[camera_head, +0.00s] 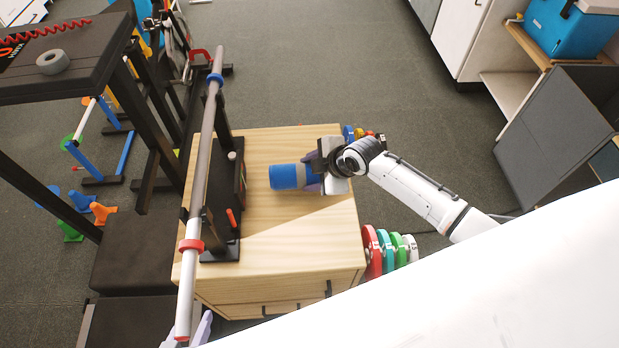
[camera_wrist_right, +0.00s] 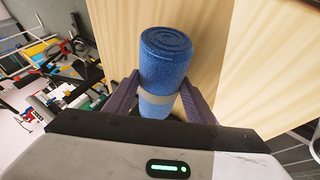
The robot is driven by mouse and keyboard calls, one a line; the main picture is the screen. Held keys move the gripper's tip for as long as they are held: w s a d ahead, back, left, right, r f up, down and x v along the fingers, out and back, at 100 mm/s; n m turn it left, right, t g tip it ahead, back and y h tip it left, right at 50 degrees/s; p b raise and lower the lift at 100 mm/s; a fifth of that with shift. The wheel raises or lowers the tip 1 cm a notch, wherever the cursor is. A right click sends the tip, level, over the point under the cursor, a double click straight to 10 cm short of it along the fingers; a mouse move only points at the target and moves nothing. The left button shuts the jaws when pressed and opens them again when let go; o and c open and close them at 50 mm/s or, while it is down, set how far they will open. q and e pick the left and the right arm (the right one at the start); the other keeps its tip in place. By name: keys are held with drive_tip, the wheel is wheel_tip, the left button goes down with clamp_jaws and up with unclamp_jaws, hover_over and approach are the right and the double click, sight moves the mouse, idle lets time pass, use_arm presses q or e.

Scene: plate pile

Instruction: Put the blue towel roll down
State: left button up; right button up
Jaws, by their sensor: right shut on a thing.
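The blue towel roll (camera_head: 285,177) has a grey band and lies sideways over the wooden cabinet top in the head view. My right gripper (camera_head: 312,178) reaches in from the right and is shut around the roll near its banded end. In the right wrist view, the roll (camera_wrist_right: 166,65) sits between the two purple-grey fingers (camera_wrist_right: 157,100), its round end pointing away from the wrist. I cannot tell whether the roll touches the wood. My left gripper (camera_head: 186,332) shows only by its fingertips at the bottom edge, spread apart, with the bar's end between them in the picture.
The cabinet top (camera_head: 310,230) has bare wood in front of and behind the roll. A black rack (camera_head: 222,200) with a long metal bar (camera_head: 202,150) stands along its left side. Coloured weight plates (camera_head: 385,250) stand at its right side.

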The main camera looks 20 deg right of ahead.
wheel_tip(320, 180, down, 2)
drive_tip(key=shift+f, duration=0.15)
drive_tip(key=shift+f, duration=0.1)
drive_tip(key=o, duration=1.2)
